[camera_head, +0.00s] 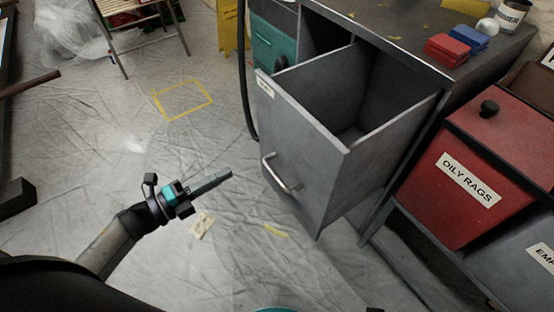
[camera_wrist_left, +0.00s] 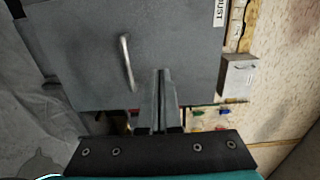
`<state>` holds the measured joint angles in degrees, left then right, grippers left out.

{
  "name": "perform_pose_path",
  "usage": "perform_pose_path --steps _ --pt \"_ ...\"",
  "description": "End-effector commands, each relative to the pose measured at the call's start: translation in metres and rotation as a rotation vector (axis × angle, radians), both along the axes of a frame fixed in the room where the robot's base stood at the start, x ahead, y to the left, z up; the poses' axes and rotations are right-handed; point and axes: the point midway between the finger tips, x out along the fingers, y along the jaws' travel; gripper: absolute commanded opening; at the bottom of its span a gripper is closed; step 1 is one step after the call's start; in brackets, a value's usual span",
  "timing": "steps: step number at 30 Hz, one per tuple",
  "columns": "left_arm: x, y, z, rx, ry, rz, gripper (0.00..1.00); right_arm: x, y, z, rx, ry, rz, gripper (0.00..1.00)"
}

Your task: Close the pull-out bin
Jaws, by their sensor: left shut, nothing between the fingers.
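The grey pull-out bin (camera_head: 300,150) stands pulled out from under the metal workbench (camera_head: 395,45), and its open top shows an empty-looking inside. Its bar handle (camera_head: 281,174) is on the front panel. My left gripper (camera_head: 230,172) is shut and empty, to the left of the handle and apart from it. In the left wrist view the bin front (camera_wrist_left: 75,50) fills the upper part, with the handle (camera_wrist_left: 127,62) a little left of the shut fingers (camera_wrist_left: 162,75). My right gripper is not in view.
A red box labelled OILY RAGS (camera_head: 480,165) stands right of the bin. Red blocks (camera_head: 446,49), blue blocks (camera_head: 468,38) and a mug (camera_head: 512,14) sit on the bench. A folding chair (camera_head: 140,25) is at the back left. The sheeted floor left of the bin is mostly clear.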

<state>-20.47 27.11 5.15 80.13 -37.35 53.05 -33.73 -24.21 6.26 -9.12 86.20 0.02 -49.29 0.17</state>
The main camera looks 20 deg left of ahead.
Motion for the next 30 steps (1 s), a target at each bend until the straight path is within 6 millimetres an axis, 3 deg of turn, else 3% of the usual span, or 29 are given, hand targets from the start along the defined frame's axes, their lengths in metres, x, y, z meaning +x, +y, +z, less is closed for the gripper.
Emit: perform_pose_path --steps 5,21,30 --pt "0.013 -0.011 0.002 0.004 -0.012 -0.008 0.00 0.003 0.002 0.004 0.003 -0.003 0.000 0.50" --pt "0.096 -0.075 0.001 0.001 -0.008 -0.005 0.00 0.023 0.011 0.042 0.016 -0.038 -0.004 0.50" --pt "0.110 -0.086 0.001 0.002 -0.004 -0.004 0.00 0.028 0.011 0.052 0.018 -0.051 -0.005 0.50"
